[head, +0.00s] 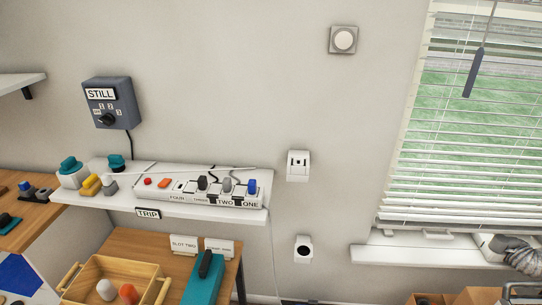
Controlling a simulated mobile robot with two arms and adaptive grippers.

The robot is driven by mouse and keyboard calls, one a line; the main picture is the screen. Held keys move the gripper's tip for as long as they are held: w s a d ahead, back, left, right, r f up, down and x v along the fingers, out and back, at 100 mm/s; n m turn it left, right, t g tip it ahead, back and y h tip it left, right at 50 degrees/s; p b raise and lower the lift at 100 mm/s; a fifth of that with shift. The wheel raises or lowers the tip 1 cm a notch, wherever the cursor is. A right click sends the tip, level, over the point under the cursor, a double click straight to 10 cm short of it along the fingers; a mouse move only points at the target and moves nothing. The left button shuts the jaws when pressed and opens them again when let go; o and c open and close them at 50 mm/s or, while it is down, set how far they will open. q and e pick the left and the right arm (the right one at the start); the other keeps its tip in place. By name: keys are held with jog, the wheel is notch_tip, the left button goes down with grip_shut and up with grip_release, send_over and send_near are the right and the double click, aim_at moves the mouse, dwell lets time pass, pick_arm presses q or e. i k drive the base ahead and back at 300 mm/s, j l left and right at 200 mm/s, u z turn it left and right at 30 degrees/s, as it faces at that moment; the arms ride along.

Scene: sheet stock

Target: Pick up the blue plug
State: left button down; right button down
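A blue plug (252,186) sits upright at the right end of a white power strip (185,194), at the socket marked ONE. A grey plug (227,184) and a black plug (202,182) stand in the strip to its left. The strip lies on a white wall shelf (120,203). Neither of my grippers shows in the head view.
A grey box marked STILL (110,103) hangs above the shelf. Teal-topped items and yellow and grey pieces crowd the shelf's left end. Below, a wooden table (140,243) holds a wooden tray (92,270) and a teal block (204,283). Window blinds (470,140) are at right.

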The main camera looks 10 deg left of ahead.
aim_at(252, 185)
jog(key=j+z, duration=0.8)
jog(key=i+l, duration=0.05)
jog(key=l, duration=0.05)
